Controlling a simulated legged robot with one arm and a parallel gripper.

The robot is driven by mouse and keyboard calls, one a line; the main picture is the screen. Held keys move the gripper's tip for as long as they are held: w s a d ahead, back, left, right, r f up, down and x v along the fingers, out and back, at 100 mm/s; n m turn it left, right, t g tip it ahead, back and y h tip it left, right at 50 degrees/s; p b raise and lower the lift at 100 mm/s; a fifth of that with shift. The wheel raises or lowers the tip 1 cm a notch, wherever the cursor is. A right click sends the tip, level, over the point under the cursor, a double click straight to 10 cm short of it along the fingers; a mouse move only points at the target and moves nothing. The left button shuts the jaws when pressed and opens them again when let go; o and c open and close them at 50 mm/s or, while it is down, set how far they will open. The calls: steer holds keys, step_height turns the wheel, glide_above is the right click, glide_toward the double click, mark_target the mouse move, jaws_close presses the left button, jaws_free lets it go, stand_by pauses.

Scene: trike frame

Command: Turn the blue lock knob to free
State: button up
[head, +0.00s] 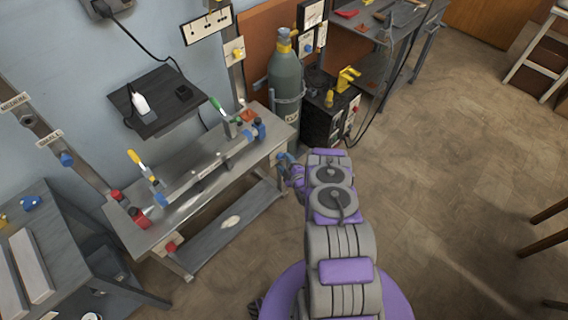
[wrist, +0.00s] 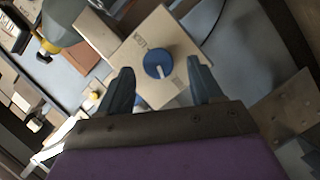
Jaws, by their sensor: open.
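The blue lock knob (wrist: 157,64) sits on a tan plate (wrist: 146,33) in the wrist view. A short white mark on it points down in the picture. Small lettering stands at the plate's upper left; I cannot read it surely. My gripper (wrist: 160,72) is open, with one dark finger low left of the knob and the other low right. The knob appears between the fingertips, but I cannot tell whether they touch it. In the head view my gripper (head: 291,167) is at the right end of the metal bench (head: 190,168), largely covering the knob.
A grey-green gas cylinder (head: 285,80) and a black machine (head: 327,115) stand just behind the bench's right end. A clamped bar (head: 208,168) lies along the bench top. A grey table (head: 45,245) is at the left.

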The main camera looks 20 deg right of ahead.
steer(key=shift+x, duration=0.95)
steer(key=shift+r, duration=0.1)
steer(key=shift+c, duration=0.6)
steer(key=shift+a, duration=0.1)
steer(key=c, duration=0.9)
